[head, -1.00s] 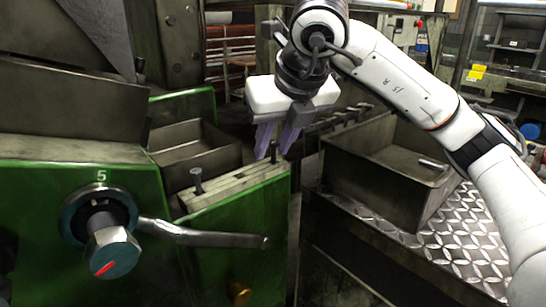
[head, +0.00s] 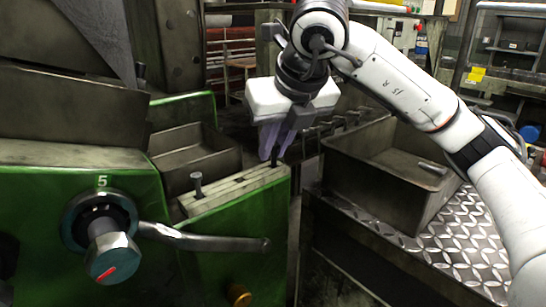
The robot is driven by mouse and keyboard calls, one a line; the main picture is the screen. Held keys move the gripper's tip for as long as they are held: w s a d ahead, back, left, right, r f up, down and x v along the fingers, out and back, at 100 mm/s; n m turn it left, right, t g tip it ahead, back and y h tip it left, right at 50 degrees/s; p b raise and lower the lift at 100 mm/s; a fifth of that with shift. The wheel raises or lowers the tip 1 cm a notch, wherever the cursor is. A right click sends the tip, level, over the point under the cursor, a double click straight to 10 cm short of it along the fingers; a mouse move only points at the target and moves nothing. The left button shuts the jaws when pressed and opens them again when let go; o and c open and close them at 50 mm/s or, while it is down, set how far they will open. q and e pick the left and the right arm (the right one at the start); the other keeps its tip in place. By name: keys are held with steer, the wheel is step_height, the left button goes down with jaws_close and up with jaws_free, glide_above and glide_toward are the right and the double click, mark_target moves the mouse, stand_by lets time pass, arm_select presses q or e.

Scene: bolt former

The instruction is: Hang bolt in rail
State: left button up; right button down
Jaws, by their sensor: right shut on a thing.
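The rail (head: 225,193) is a pair of pale metal bars with a slot between them, on top of the green machine block. One dark bolt (head: 197,184) stands upright in the slot near the left end, head up. My right gripper (head: 276,156) is over the rail's far right end, its purple fingers pointing down. It is shut on a second dark bolt (head: 274,161), whose lower part shows below the fingers at the rail's end. The fingers hide its upper part, and I cannot tell how deep it sits in the slot. My left gripper is not in view.
A lever handle (head: 205,239) sticks out in front of the rail. A grey tray (head: 195,158) lies behind it.

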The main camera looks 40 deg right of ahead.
steer(key=shift+r+p, duration=2.45)
steer(key=shift+r, duration=1.15)
